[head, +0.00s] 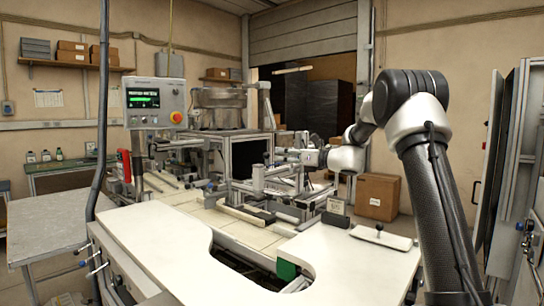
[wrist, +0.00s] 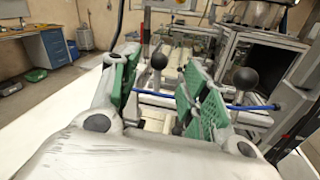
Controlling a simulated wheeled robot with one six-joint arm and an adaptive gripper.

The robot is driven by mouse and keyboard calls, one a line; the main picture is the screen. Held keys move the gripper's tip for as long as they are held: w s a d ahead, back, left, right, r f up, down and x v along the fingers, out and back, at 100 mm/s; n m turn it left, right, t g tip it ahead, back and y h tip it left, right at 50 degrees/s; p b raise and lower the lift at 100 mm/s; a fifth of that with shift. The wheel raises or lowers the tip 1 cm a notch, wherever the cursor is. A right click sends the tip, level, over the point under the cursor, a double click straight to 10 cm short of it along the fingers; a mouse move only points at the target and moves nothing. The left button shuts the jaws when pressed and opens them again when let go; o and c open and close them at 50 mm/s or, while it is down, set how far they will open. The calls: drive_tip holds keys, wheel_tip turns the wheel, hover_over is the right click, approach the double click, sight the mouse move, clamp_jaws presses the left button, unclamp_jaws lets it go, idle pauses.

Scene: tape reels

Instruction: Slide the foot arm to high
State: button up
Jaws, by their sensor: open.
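My gripper (head: 284,157) reaches over the tape machine's front slides in the head view. In the wrist view my gripper (wrist: 160,62) is open, with its two green-padded fingers spread apart. A black ball knob (wrist: 159,61) on a stem shows in the gap between the fingers; whether it touches a finger I cannot tell. A second black ball knob (wrist: 245,78) stands to the right, outside the right finger. A thin blue rod (wrist: 160,99) runs crosswise behind the fingers. Which part is the foot arm, and any position marks, I cannot make out.
A control box with a lit screen (head: 144,98) and red button stands left of the machine frame. A white worktop (head: 150,237) with a cut-out lies in front. A small sign (head: 335,206) and a flat plate with a knob (head: 381,237) are at right. A cardboard box (head: 377,196) stands behind.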

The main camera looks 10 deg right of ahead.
drive_tip(key=shift+v, duration=2.1)
